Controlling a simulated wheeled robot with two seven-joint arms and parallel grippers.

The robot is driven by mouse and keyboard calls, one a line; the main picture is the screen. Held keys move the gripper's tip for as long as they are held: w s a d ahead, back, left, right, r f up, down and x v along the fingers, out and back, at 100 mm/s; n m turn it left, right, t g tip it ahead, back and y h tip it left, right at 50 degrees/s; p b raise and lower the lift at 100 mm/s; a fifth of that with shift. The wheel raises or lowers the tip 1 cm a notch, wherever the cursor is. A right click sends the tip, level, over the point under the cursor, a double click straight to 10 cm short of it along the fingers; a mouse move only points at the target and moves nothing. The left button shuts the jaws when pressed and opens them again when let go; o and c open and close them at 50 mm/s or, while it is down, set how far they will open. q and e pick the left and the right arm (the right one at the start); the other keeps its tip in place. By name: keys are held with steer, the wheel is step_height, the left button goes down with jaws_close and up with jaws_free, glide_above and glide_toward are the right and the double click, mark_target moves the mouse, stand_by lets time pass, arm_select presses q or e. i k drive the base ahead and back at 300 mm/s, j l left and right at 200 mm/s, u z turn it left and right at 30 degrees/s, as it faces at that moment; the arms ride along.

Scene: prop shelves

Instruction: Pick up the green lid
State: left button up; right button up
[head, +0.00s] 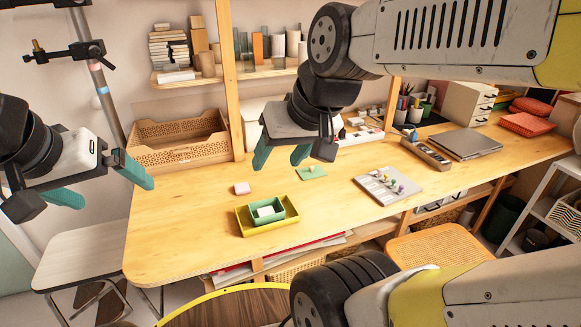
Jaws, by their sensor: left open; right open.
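The green lid (312,173) is a small flat piece with a pale knob on top. It lies on the wooden table, behind and to the right of a yellow tray (243,224). A green box (256,219) with a white item (266,211) in it sits in the tray. My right gripper (280,158) has teal fingers. It is open and empty, above the table, just left of the lid in the picture and apart from it. My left gripper (112,184) is open and empty, off the table's left edge.
A grey board (392,197) with small knobs is to the right, and a laptop (465,144) is further right. A perforated wooden crate (178,151) stands at the back left. The table's front left is clear.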

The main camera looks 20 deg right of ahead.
mark_target(311, 172)
steer(key=i+l, duration=0.15)
steer(key=l, duration=0.25)
steer(key=i+l, duration=0.15)
steer(key=l, duration=0.2)
steer(key=i+l, duration=0.15)
steer(key=l, duration=0.25)
steer(key=i+l, duration=0.15)
steer(key=l, duration=0.25)
steer(key=u, duration=0.05)
